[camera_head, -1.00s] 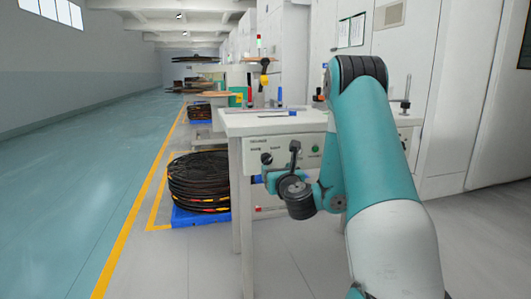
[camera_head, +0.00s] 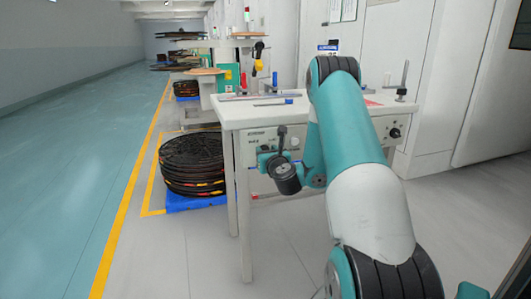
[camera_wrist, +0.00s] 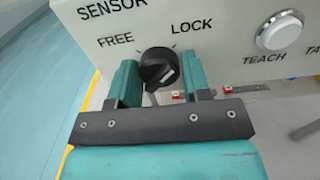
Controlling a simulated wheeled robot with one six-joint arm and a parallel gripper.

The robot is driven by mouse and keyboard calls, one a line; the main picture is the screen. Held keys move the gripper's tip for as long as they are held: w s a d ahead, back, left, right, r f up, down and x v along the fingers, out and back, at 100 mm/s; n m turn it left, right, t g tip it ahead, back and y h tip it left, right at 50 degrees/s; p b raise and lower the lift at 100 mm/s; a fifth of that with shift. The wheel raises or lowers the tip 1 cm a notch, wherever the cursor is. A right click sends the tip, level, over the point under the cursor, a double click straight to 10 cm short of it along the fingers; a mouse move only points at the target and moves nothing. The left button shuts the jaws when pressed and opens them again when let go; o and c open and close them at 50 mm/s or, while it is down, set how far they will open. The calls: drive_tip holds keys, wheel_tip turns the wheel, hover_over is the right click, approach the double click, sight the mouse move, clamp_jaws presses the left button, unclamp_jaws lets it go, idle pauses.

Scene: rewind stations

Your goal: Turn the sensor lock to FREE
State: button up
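The sensor lock is a black rotary knob (camera_wrist: 158,68) on a pale panel, with FREE printed at its upper left and LOCK at its upper right. A light mark shows on the lower right of its face; I cannot tell for sure which label it points to. My gripper (camera_wrist: 160,82) has its two teal fingers spread, one on each side of the knob. I cannot tell whether they touch it. In the head view my gripper (camera_head: 268,155) is at the front panel of the white table (camera_head: 250,115), and my wrist hides the knob.
A white round TEACH button (camera_wrist: 279,36) is right of the knob. A black knob (camera_head: 394,133) sits on the panel's right part. A stack of dark coils (camera_head: 193,160) on a blue pallet (camera_head: 200,203) stands left of the table. The floor farther left is clear.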

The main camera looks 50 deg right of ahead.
drive_tip(key=c, duration=0.4)
drive_tip(key=shift+n, duration=0.3)
drive_tip(key=shift+w+a+f+n+b, duration=0.15)
drive_tip(key=shift+n+b, duration=0.85)
drive_tip(key=shift+n, duration=3.35)
drive_tip(key=shift+s+a+f+n+b, duration=0.15)
drive_tip(key=shift+n+b, duration=0.8)
drive_tip(key=shift+n, duration=3.4)
drive_tip(key=shift+w, duration=0.1)
drive_tip(key=o, duration=0.9)
